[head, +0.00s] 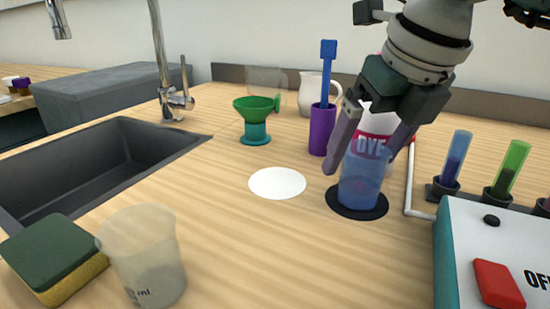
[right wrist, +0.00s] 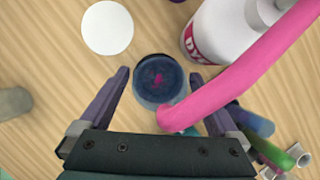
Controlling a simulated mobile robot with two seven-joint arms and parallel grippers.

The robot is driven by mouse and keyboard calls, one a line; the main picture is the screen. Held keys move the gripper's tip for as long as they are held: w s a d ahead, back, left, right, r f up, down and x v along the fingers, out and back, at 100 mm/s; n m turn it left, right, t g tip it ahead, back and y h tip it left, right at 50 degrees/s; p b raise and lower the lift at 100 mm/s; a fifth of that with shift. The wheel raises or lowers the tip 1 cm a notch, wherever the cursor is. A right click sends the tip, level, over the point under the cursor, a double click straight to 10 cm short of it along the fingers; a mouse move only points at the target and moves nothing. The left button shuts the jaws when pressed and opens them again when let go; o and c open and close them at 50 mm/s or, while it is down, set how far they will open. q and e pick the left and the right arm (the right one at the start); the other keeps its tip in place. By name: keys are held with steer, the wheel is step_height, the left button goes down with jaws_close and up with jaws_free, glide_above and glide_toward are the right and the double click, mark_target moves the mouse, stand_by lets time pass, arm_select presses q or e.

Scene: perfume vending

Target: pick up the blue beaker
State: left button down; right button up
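The blue beaker (head: 362,182) is translucent and stands upright on a round black pad (head: 343,207) on the wooden counter. In the right wrist view, the beaker (right wrist: 158,88) is seen from above, with dark blue inside and a small pink patch. My right gripper (head: 362,160) comes down from above and is open. Its fingers lie to either side of the beaker, and in the right wrist view (right wrist: 159,76) there are gaps between them and its wall. My left gripper is not in view.
A white DYE bottle (head: 373,122) stands close behind the beaker; its pink spout (right wrist: 245,75) reaches over the beaker. A purple holder (head: 322,130), test tubes (head: 510,168) and a switch box (head: 480,240) are nearby. A clear beaker (head: 143,260) stands front left. A white disc (head: 277,183) lies left.

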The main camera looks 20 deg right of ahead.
steer(key=c, duration=1.2)
steer(key=shift+r, duration=0.2)
